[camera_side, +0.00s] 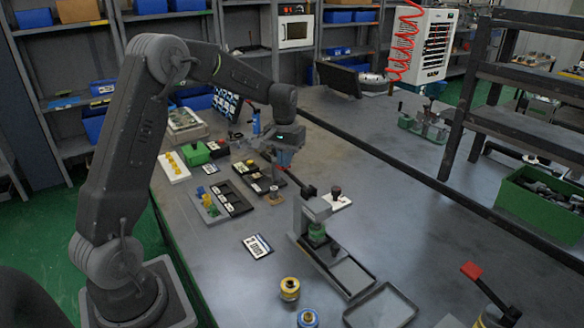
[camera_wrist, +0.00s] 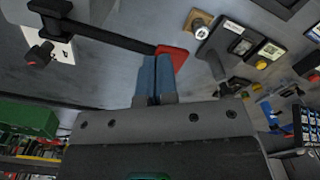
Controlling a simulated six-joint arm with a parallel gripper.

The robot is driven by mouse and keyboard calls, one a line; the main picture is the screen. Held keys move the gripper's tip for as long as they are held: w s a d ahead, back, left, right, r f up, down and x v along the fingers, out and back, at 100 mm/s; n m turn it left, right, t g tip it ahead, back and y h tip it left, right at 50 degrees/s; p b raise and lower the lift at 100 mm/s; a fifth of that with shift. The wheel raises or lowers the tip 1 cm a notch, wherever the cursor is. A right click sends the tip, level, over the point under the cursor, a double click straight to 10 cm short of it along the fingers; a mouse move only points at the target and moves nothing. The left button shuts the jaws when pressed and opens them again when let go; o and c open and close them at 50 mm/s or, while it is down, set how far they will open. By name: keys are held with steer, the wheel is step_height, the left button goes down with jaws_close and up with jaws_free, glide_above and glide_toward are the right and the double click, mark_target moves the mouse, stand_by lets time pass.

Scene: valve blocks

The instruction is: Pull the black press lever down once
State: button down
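The press (camera_side: 313,212) is a grey upright frame with a green part, standing on a long base in the middle of the table. Its black lever (camera_side: 301,184) slants up and left from the press head to a red end close by my gripper (camera_side: 272,176). In the wrist view the black lever (camera_wrist: 110,36) runs across the top to its red end (camera_wrist: 173,57). My gripper's blue fingers (camera_wrist: 155,80) are together, with nothing visible between them. Their tips lie beside or just under the red end; I cannot tell whether they touch it.
Another red-ended lever (camera_side: 472,271) stands at the lower right. Small blocks crowd the left.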

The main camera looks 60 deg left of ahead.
steer(key=shift+r, duration=2.7)
steer(key=s+d+r+m+t, duration=0.2)
steer(key=s+d+r, duration=0.2)
steer(key=s+d, duration=0.4)
steer(key=s+d+r+m+t, duration=0.2)
steer(key=s+d+r, duration=0.3)
steer(key=s+d, duration=0.3)
steer(key=s+d+f+m+t, duration=0.1)
steer(key=s+d, duration=0.3)
steer(key=s, duration=0.4)
steer(key=shift+d+f+m+t, duration=0.15)
steer(key=shift+f+m+t, duration=0.25)
steer(key=shift+f, duration=0.5)
